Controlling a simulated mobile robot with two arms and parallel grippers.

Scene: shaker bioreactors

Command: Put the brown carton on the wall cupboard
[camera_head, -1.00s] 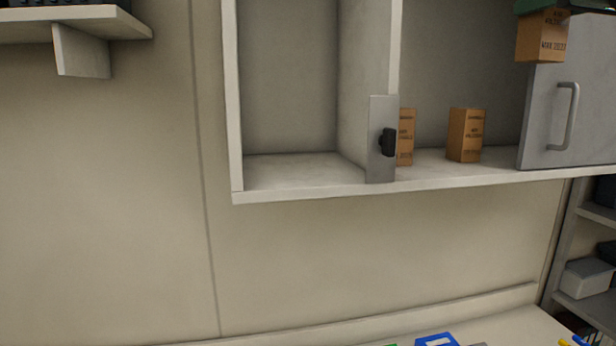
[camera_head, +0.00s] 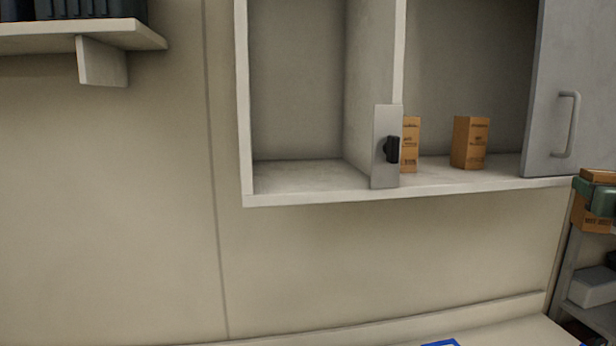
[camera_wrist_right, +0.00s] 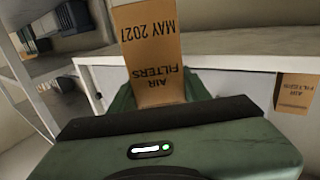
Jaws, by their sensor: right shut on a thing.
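The brown carton (camera_head: 592,222) is at the right edge of the head view, gripped by my green right gripper (camera_head: 602,200). It hangs in the air in front of and below the right end of the wall cupboard (camera_head: 330,198). In the right wrist view the carton (camera_wrist_right: 148,50) reads "AIR FILTERS MAY 2027" upside down, above my gripper body. The cupboard has an empty left compartment and a right compartment with two brown cartons (camera_head: 470,143) (camera_head: 411,148). My left gripper is not in view.
A grey door (camera_head: 575,100) with a bar handle covers the cupboard's right part. A grey plate with a black knob (camera_head: 386,165) stands at the divider. A wall shelf (camera_head: 100,60) is at upper left. A shelving unit (camera_head: 595,300) stands at lower right. A counter runs below.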

